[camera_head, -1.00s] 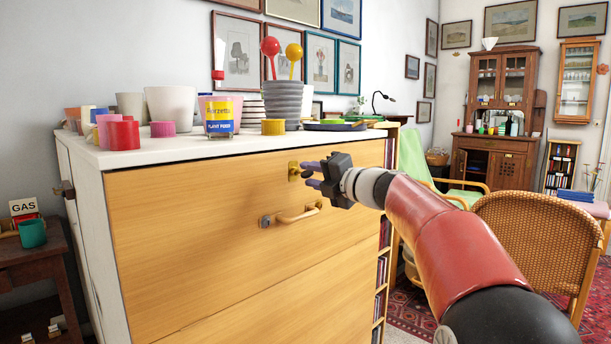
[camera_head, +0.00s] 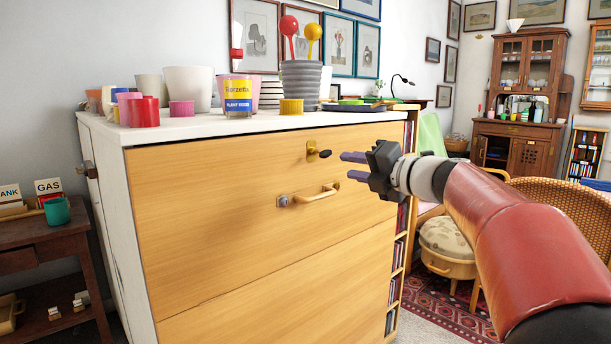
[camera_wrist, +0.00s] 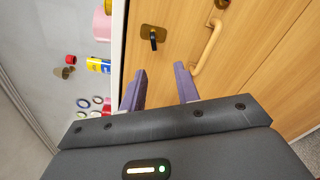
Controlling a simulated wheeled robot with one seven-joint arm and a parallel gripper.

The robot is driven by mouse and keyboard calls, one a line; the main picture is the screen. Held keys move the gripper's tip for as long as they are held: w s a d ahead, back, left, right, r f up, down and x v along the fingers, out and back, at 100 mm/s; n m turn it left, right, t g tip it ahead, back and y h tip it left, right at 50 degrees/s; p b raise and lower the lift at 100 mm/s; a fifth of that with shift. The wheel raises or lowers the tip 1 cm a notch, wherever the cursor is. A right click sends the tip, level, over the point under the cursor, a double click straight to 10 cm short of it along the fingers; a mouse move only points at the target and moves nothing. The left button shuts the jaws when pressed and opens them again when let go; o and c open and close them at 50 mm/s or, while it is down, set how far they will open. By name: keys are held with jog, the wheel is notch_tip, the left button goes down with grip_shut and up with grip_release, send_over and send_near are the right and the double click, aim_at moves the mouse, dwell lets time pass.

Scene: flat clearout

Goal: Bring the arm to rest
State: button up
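My gripper (camera_head: 354,167) is in front of the upper right of a wooden drawer front (camera_head: 230,195), apart from it. Its two purple fingers are spread with nothing between them. In the wrist view my gripper (camera_wrist: 160,85) is also open and empty. A brass plate with a dark key or knob (camera_head: 318,152) is on the drawer front, just left of the fingertips; it also shows in the wrist view (camera_wrist: 153,38), beyond the fingers. A wooden bar handle (camera_head: 318,194) sits below it. My red arm reaches in from the lower right.
The white cabinet top (camera_head: 180,128) holds several pots, cups and a blue-and-yellow plant food tub (camera_head: 238,97). A wicker chair (camera_head: 570,210) and a round padded stool (camera_head: 447,238) stand at right. A dark side table (camera_head: 40,240) with a teal mug (camera_head: 57,211) is at left.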

jog(key=s+a+f+n+g+h, duration=0.2)
jog(key=s+a+f+n+g, duration=0.15)
jog(key=s+f+n, duration=0.65)
jog(key=s+a+f+n+g+h, duration=0.35)
jog(key=s+f+n, duration=0.25)
jog(key=s+n, duration=0.45)
jog(key=s+d+f+n+h, duration=0.2)
jog(key=s+f+n, duration=0.4)
jog(key=n, duration=0.4)
jog(key=s+d+f+n+g+h, duration=0.1)
jog(key=s+d+f+n+h, duration=0.2)
jog(key=s+f+n, duration=0.4)
jog(key=n, duration=0.3)
jog(key=shift+s+d+n, duration=0.2)
jog(key=shift+d+n, duration=0.1)
jog(key=shift+n, duration=0.05)
